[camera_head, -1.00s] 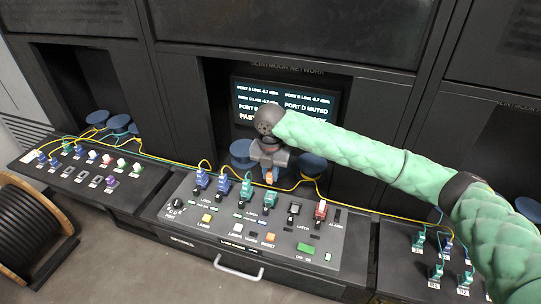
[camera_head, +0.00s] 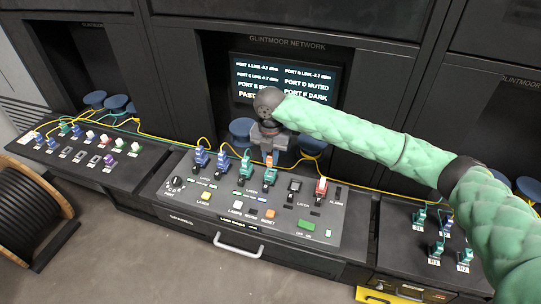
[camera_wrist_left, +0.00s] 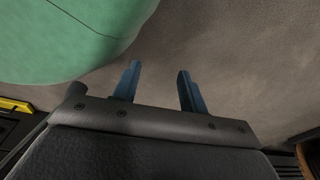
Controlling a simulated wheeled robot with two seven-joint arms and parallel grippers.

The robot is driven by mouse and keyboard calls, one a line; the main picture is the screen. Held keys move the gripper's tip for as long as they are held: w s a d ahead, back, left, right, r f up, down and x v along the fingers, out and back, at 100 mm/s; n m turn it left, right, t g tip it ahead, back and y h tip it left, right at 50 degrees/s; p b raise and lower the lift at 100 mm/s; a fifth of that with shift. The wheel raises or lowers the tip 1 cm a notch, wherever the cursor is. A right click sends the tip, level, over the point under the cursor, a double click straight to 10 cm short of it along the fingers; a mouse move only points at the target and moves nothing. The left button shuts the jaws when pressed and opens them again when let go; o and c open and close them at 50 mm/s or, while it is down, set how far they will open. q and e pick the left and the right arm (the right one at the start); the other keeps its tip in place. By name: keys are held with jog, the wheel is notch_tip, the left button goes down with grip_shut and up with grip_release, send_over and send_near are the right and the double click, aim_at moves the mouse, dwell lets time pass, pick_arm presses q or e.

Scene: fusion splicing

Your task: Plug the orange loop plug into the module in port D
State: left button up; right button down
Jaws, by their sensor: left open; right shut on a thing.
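The orange loop plug (camera_head: 269,160) is held in my right gripper (camera_head: 268,154), which is shut on it. It is above and close to the fourth module from the left, a teal one (camera_head: 270,177), on the sloped middle panel. The gripper partly hides the plug, and I cannot tell whether plug and module touch. My right arm comes in from the right. My left gripper (camera_wrist_left: 158,85) is open and empty in the left wrist view, with its two blue fingers apart above the floor. It is outside the head view.
Blue modules (camera_head: 201,158), another teal module (camera_head: 246,168) and a red one (camera_head: 321,187) stand along the panel (camera_head: 170,210), with yellow fibres behind. The screen (camera_head: 285,80) reads "PORT D MUTED" and "PORT F DARK". A cable drum (camera_head: 35,205) stands at left.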

aim_at(270, 163)
jog(key=shift+f+b, duration=0.55)
jog(key=shift+f, duration=0.25)
jog(key=shift+f+b, duration=0.5)
jog(key=shift+f, duration=0.15)
jog(key=shift+p, duration=0.3)
pick_arm(q)
jog(key=w+d+r, duration=0.1)
jog(key=w+r, duration=0.2)
jog(key=w, duration=0.3)
jog(key=shift+d+t+p, duration=0.15)
jog(key=shift+t+p, duration=0.15)
